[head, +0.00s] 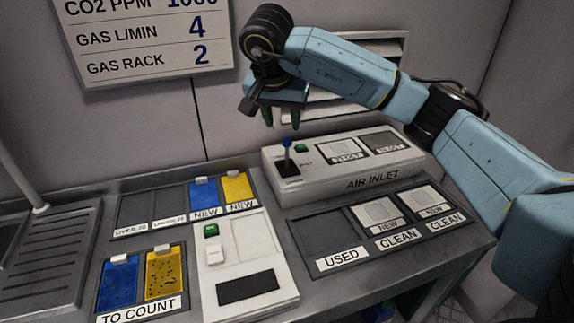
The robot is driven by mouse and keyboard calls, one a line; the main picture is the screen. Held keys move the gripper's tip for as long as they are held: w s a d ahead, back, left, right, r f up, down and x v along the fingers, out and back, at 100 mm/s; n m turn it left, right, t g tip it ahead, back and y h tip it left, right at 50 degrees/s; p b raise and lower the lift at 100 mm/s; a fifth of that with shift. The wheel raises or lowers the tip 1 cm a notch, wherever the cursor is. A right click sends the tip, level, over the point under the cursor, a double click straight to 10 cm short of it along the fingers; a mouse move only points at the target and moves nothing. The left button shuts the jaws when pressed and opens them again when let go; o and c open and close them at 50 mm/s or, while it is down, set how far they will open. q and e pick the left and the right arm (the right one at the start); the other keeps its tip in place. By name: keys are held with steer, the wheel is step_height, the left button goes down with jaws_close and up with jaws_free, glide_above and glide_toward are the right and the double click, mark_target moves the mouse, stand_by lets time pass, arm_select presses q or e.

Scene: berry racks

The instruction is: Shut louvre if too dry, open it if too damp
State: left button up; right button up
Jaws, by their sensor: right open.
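The louvre (325,108) is a pale slatted vent in the back wall, partly hidden behind my right arm; I cannot tell how far its slats are open. Below it stands the white AIR INLET box (410,165). A small lever with a blue knob (286,143) rises from a black plate at the box's left end, beside a green button (302,148). My right gripper (281,118) is open and points down just above the blue knob, apart from it as far as I can see. No humidity reading is visible. My left gripper is out of view.
A wall sign (145,40) lists CO2 and gas figures. On the bench, a rack (330,262) marked USED and CLEAN lies in front of the box. A white device (265,255) with a dark screen and blue and yellow cards (165,275) lie to the left.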

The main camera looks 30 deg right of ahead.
mark_target(287, 148)
steer(key=b+x, duration=0.2)
steer(key=x, duration=1)
steer(key=shift+f, duration=0.1)
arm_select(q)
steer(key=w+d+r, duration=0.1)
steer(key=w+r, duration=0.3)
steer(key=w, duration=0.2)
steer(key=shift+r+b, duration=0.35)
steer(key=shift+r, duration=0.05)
arm_select(e)
steer(key=shift+w+d+f, duration=0.15)
steer(key=shift+f, duration=0.35)
steer(key=shift+c, duration=0.4)
jaws_close()
